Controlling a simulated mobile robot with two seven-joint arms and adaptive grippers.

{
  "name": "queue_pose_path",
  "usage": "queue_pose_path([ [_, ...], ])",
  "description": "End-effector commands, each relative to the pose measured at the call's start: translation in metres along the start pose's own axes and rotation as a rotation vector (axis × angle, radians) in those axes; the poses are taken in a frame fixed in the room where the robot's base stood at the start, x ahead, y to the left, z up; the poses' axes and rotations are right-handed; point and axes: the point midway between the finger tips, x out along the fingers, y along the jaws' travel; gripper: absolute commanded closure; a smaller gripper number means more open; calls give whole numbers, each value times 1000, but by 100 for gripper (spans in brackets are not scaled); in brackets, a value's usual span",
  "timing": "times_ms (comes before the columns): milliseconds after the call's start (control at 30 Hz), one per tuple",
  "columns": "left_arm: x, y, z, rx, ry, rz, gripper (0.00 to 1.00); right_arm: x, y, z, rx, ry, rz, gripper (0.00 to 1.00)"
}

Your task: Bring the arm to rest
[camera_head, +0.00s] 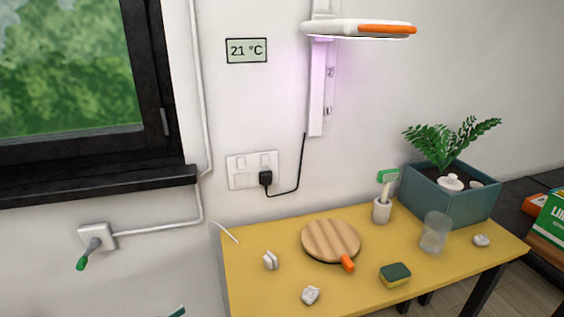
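Neither of my grippers nor my arms can be made out in the head view. A small teal and white piece (174,312) shows at the bottom edge, and I cannot tell what it belongs to. The yellow table (250,296) stands against the wall. On it are a round wooden board (330,239) with an orange tab, a yellow and green sponge (395,275), a clear cup (434,232) and a white holder (381,211) with a green-headed brush.
A white lamp (345,28) with an orange edge juts from the wall above the table. A blue-green planter (455,194) stands at the back right. Small pale objects lie on the table. A green-tipped grey lever (89,250) sticks out from a wall box at left.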

Motion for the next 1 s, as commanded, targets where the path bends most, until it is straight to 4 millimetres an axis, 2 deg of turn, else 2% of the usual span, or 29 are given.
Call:
queue_pose_path([
  [233,-6,39,59,-10,-145,-226,53,0,5,-2,-8,4,4,60],
  [400,-33,74,112,-26,-355,-366,53,0,3,-3,-5,6,2,60],
  [500,-52,93,136,-38,-469,-406,53,0,3,-3,-4,6,2,60],
  [700,-73,116,158,-51,-594,-428,53,0,1,-3,-1,5,2,60],
  [1000,-74,117,160,-52,-601,-429,53,0,1,-3,-1,5,2,60],
])
